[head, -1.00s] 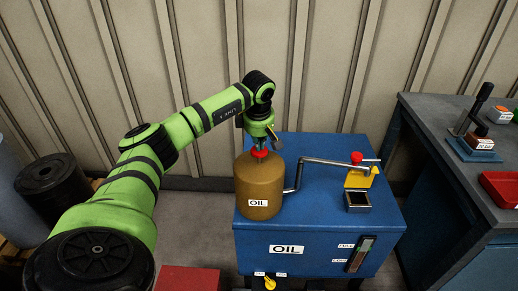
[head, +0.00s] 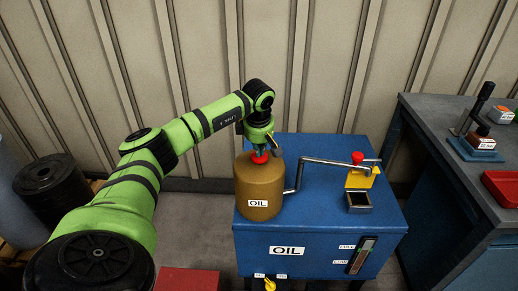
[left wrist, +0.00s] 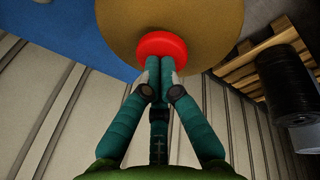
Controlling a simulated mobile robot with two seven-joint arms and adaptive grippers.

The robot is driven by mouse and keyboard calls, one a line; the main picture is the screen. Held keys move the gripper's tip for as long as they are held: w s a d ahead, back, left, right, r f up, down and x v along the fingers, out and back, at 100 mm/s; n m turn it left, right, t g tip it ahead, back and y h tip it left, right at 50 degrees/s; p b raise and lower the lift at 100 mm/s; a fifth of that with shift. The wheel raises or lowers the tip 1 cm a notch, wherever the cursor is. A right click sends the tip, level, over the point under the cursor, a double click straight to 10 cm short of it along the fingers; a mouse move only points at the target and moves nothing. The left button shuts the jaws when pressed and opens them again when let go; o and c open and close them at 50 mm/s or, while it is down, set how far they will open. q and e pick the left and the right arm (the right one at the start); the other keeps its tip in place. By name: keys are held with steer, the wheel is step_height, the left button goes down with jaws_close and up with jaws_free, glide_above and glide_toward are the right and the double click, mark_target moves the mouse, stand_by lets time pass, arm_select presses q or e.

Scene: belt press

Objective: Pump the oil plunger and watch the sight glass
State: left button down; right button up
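The oil pump is a brown can (head: 258,188) labelled OIL on a blue cabinet (head: 325,228). Its red plunger knob (head: 259,157) sits low on the can's top. My left gripper (head: 259,149) points down at the knob. In the left wrist view the fingers (left wrist: 160,66) are shut together, with their tips against the red knob (left wrist: 163,46) and not around it. The sight glass (head: 361,256) is on the cabinet's front at the right, beside two small labels. Its level is too small to read. My right gripper is out of view.
A bent metal pipe (head: 322,161) runs from beside the can to a red knob (head: 357,158) above an open filler with a yellow lid (head: 361,180). A yellow valve (head: 269,284) is low in front. A workbench (head: 440,125) stands right; a ribbed wall is behind.

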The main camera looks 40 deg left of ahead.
arm_select(q)
step_height(320, 180, up, 8)
steer(key=p, duration=0.6)
steer(key=shift+f, duration=0.15)
stand_by(1.0)
